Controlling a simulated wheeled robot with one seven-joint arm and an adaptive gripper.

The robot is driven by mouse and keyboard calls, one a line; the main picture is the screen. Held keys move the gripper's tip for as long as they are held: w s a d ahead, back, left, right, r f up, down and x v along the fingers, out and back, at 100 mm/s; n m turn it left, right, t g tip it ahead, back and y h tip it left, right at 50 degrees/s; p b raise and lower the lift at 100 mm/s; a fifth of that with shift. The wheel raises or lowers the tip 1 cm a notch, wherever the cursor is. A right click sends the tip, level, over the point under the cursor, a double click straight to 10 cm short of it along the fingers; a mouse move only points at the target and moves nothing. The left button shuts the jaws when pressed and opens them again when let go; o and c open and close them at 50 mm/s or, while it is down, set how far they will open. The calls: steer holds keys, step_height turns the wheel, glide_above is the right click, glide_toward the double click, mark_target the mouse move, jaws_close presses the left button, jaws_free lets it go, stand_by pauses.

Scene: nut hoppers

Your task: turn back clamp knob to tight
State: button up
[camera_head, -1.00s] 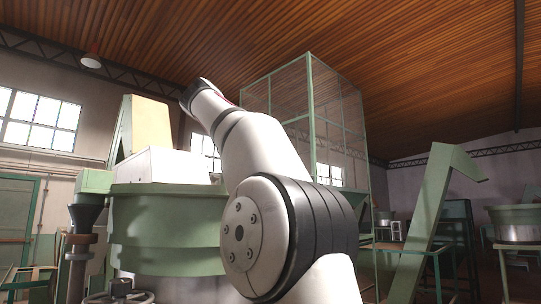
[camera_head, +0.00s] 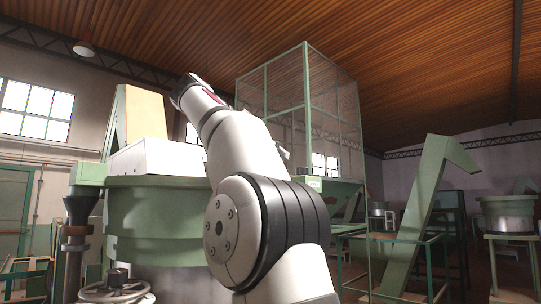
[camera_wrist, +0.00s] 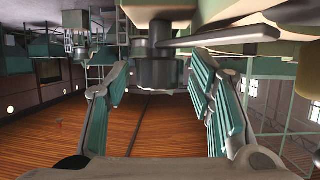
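In the wrist view, a dark round knob-like part (camera_wrist: 155,70) hangs under a pale green machine body (camera_wrist: 190,12). A long grey bar (camera_wrist: 222,37) runs beside it to the right. I cannot tell for certain that this part is the back clamp knob. My gripper (camera_wrist: 158,82) is open, with one teal-padded finger on each side of the dark part. The fingers look apart from it. In the head view my arm rises up and left across the middle, and my gripper is not visible there.
In the head view, a green round hopper (camera_head: 150,215) with a white box (camera_head: 155,160) stands left of my arm. A mesh cage (camera_head: 335,110) and a green chute (camera_head: 422,215) stand right.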

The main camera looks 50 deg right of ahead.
steer(key=shift+w+a+r, duration=0.1)
steer(key=shift+a+r, duration=0.05)
steer(key=shift+a, duration=0.15)
steer(key=a, duration=1.4)
steer(key=shift+w+r, duration=0.4)
steer(key=shift+r, duration=0.05)
steer(key=shift+a, duration=0.1)
